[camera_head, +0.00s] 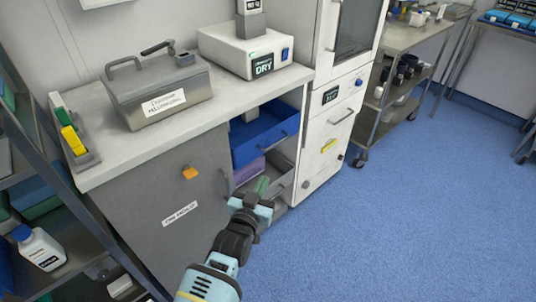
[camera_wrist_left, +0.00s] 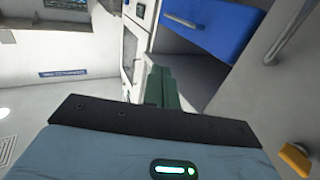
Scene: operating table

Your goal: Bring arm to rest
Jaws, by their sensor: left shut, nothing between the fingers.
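My left gripper (camera_head: 262,187) reaches from the bottom of the head view toward the front of the grey cabinet (camera_head: 160,235), just before its open shelf bay. Its green fingers are together and hold nothing; they also show in the left wrist view (camera_wrist_left: 160,87). In the head view the fingertips appear near the purple box (camera_head: 248,170) and the lower drawer (camera_head: 278,180); I cannot tell whether they touch anything. My right gripper is in neither view.
A blue drawer (camera_head: 262,135) stands pulled out under the countertop (camera_head: 150,140). A metal lidded box (camera_head: 160,92) and a white DRY device (camera_head: 245,52) stand on top. A shelf rack (camera_head: 75,200) is at left, a steel cart (camera_head: 408,38) at back right. Blue floor (camera_head: 400,220) at right is clear.

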